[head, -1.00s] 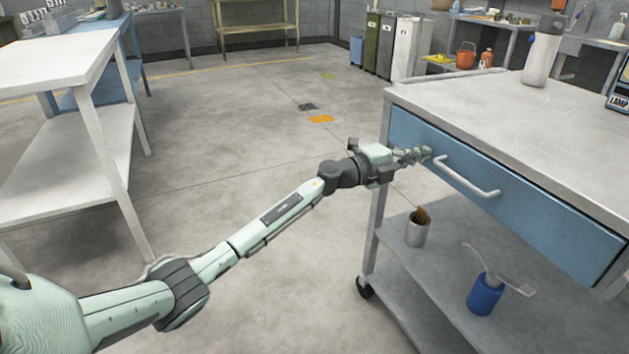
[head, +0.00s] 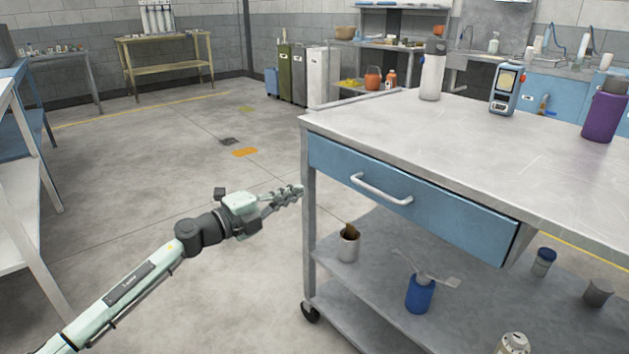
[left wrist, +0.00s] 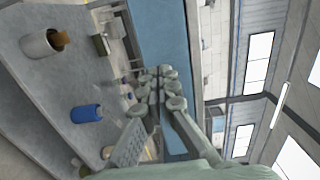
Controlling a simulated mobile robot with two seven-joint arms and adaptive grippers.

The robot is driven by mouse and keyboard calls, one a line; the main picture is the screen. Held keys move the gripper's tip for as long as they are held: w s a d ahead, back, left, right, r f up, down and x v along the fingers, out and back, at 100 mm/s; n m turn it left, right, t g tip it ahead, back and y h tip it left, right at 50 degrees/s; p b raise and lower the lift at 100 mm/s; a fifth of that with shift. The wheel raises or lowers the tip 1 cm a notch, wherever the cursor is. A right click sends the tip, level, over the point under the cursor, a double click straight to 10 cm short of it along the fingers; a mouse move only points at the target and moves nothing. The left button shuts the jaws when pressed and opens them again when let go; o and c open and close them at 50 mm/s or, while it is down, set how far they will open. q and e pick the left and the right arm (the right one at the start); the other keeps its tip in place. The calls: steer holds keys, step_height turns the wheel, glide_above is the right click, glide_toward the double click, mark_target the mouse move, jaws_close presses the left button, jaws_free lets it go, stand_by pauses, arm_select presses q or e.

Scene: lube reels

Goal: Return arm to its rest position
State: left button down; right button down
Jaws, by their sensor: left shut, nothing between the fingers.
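My left arm (head: 135,285) reaches in from the lower left in the head view. In the left wrist view the shut fingers (left wrist: 160,85) show in front of the blue drawer face (left wrist: 163,35). The drawer has a white handle (head: 381,189), and the gripper is apart from it. My right gripper is in neither view.
The grey cart top (head: 400,125) holds a white bottle (head: 432,75), a handheld device (head: 506,88) and a purple bottle (head: 604,112). Its lower shelf carries a metal can (head: 348,246) and a blue container (head: 420,294). Open floor (head: 150,190) lies left of the cart.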

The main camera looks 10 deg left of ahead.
arm_select(q)
steer(key=s+a+f+n+y, duration=0.4)
steer(key=f+n+y, duration=0.1)
steer(key=f+n, duration=0.15)
steer(key=s+a+f+n+g+y, duration=0.1)
steer(key=s+a+f+n+y, duration=0.25)
steer(key=s+f+n, duration=0.35)
steer(key=s+a+f+n+y, duration=0.2)
steer(key=a+f+n+y, duration=0.3)
steer(key=f, duration=0.3)
steer(key=s+d+f+n+g, duration=0.1)
steer(key=s+f+g, duration=0.2)
steer(key=s+f, duration=0.2)
steer(key=s+d+f+n+g, duration=0.1)
steer(key=s+f, duration=0.4)
steer(key=s, duration=0.7)
steer(key=s+d+f+n+g+h, duration=0.1)
steer(key=s+d+f+n+g, duration=0.1)
steer(key=s+f+g, duration=0.3)
steer(key=s+n+g, duration=0.1)
steer(key=s, duration=0.2)
steer(key=shift+s+f, duration=0.3)
steer(key=shift+f, duration=0.05)
steer(key=shift+d, duration=0.1)
